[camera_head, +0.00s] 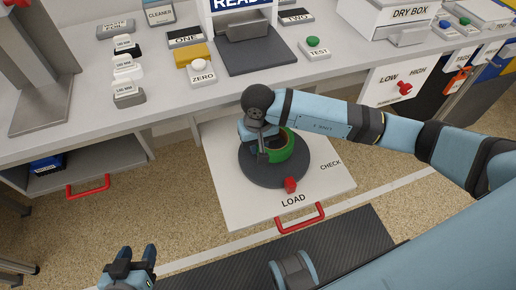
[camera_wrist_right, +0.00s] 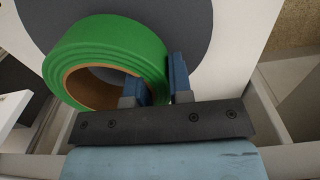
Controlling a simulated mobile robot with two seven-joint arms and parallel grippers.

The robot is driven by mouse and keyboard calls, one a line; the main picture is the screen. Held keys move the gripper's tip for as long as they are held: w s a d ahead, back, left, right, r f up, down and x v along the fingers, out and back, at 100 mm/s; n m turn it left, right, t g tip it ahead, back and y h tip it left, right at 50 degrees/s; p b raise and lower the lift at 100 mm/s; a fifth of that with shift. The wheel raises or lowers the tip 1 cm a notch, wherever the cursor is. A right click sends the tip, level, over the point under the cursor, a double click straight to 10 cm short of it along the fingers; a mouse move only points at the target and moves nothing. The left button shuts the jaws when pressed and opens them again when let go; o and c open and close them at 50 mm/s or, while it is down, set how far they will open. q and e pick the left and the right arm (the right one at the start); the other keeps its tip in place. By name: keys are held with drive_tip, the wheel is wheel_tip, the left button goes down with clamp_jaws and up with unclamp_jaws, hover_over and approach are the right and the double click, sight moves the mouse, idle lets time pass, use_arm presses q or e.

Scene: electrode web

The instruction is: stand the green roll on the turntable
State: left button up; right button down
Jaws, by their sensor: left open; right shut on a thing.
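The green roll (camera_head: 286,150) is on or just above the dark round turntable (camera_head: 258,176); I cannot tell whether it touches. The turntable lies on a white pull-out board marked LOAD and CHECK. My right gripper (camera_head: 262,155) is shut on the roll's wall and hides part of it. In the right wrist view the green roll (camera_wrist_right: 120,50) shows its brown core, with one finger of the right gripper (camera_wrist_right: 160,88) inside the core and one outside. The dark turntable (camera_wrist_right: 190,25) shows behind it. My left gripper (camera_head: 132,262) is open and empty at the lower left.
The bench above holds buttons, weights (camera_head: 127,70) and a dry box (camera_head: 395,15). Another drawer with a red handle (camera_head: 88,187) is at left.

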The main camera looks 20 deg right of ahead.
wheel_tip(320, 180, down, 2)
drive_tip(key=shift+f, duration=0.1)
drive_tip(key=shift+f+b, duration=0.2)
drive_tip(key=shift+b, duration=0.15)
drive_tip(key=c, duration=1)
unclamp_jaws()
drive_tip(key=shift+r, duration=0.1)
drive_tip(key=shift+c, duration=0.2)
